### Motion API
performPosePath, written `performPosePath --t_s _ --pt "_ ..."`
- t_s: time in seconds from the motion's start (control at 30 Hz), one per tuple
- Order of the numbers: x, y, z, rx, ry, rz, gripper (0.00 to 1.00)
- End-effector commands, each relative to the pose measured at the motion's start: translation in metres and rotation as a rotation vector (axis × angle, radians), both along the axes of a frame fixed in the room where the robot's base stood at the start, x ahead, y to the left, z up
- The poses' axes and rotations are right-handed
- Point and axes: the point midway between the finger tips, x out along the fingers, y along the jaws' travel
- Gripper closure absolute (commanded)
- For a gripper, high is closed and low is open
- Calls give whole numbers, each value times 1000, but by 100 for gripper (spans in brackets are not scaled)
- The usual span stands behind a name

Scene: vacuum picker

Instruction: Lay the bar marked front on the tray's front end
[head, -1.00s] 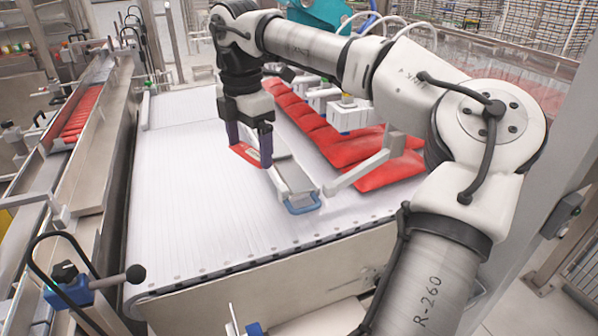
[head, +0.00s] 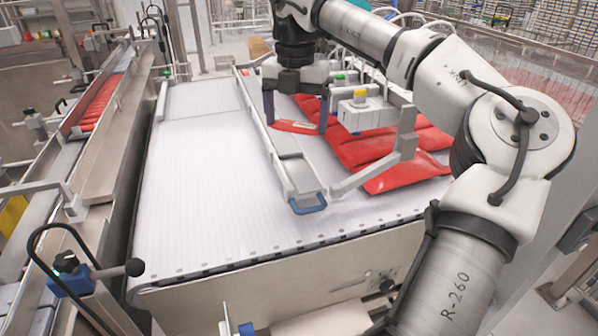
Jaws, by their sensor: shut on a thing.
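My gripper (head: 297,117) points down with its two dark fingers spread around a short red bar (head: 292,127). The bar has a pale patch on top; no marking is legible. The long narrow grey tray (head: 290,153) lies on the white belt, running from the back left towards me, with a blue handle (head: 308,206) at its near end. My gripper and the bar are to the right of the tray's middle, beside the red pouches. The gap between the bar and what lies below it cannot be told.
Red pouches (head: 365,152) lie on the belt right of the tray, under white picker heads (head: 357,112). A grey bracket (head: 375,172) reaches in close right of the tray's near end. The white belt (head: 205,170) is clear on the left.

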Motion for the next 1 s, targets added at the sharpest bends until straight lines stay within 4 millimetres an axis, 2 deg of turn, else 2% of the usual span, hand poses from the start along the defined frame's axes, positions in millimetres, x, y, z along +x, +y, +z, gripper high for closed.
performPosePath --t_s 0.4,1.0 --pt "21 0 20 1 0 534 39" --pt "46 -2 39 2 -2 1300 39"
